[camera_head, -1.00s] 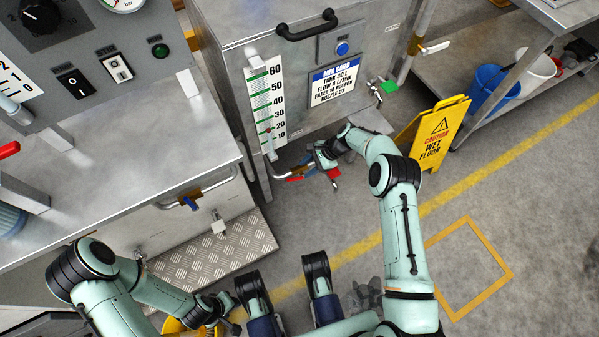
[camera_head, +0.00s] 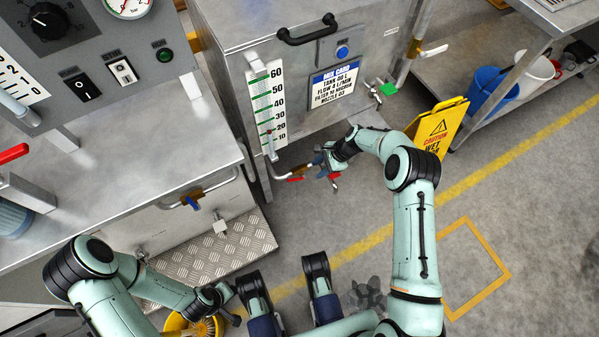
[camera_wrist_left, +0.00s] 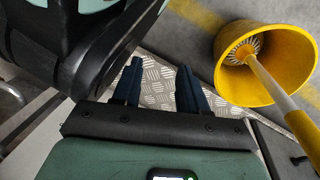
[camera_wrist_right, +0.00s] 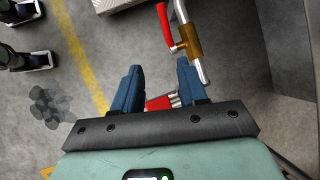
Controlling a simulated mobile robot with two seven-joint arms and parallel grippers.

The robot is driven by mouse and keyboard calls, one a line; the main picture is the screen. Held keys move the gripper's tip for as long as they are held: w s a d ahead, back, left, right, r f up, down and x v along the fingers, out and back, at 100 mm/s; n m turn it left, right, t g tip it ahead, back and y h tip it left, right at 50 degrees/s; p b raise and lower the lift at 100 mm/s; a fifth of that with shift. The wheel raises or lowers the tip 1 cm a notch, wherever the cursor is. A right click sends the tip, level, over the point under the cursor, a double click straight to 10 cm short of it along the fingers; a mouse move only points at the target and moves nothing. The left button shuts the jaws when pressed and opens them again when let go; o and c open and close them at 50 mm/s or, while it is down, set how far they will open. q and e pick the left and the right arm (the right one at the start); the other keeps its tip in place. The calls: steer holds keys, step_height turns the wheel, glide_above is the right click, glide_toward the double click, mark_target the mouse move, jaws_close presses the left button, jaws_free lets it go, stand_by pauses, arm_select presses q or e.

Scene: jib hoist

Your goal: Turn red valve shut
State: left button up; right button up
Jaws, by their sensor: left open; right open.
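The red valve lever (camera_head: 295,179) sits on a brass valve body on a pipe low at the tank's front. In the right wrist view the lever (camera_wrist_right: 163,22) points up and left from the brass body (camera_wrist_right: 187,42). My right gripper (camera_head: 321,167) is open, just right of the pipe end. Its fingers (camera_wrist_right: 155,85) do not enclose the lever; the brass body and pipe end lie just beyond the right finger. A red piece with silver ends (camera_wrist_right: 158,103) shows between the finger bases; what it is I cannot tell. My left gripper (camera_wrist_left: 158,78) is open and empty.
A blue-handled valve (camera_head: 191,203) is on the left bench's pipe, above a tread-plate step (camera_head: 240,245). A yellow bucket with a brush (camera_wrist_left: 225,80) stands near my left gripper. A yellow wet-floor sign (camera_head: 440,125) stands right of my right arm.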

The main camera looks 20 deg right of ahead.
steer(key=s+a+f+t+h, duration=0.1)
steer(key=s+h, duration=0.1)
steer(key=m+t+p, duration=0.1)
steer(key=t, duration=0.2)
glide_toward(292, 180)
steer(key=b+x, duration=0.4)
steer(key=x, duration=0.5)
steer(key=shift+w+a+f, duration=0.15)
steer(key=shift+a+f, duration=0.05)
steer(key=shift+f, duration=0.1)
steer(key=shift+w+a+f+b, duration=0.15)
steer(key=shift+w+f+b, duration=0.1)
steer(key=shift+f+b, duration=0.15)
arm_select(q)
steer(key=s+f+g, duration=0.2)
steer(key=s+f, duration=0.2)
steer(key=s, duration=0.3)
steer(key=shift+a+g, duration=0.3)
steer(key=shift+a, duration=0.15)
arm_select(e)
jaws_close()
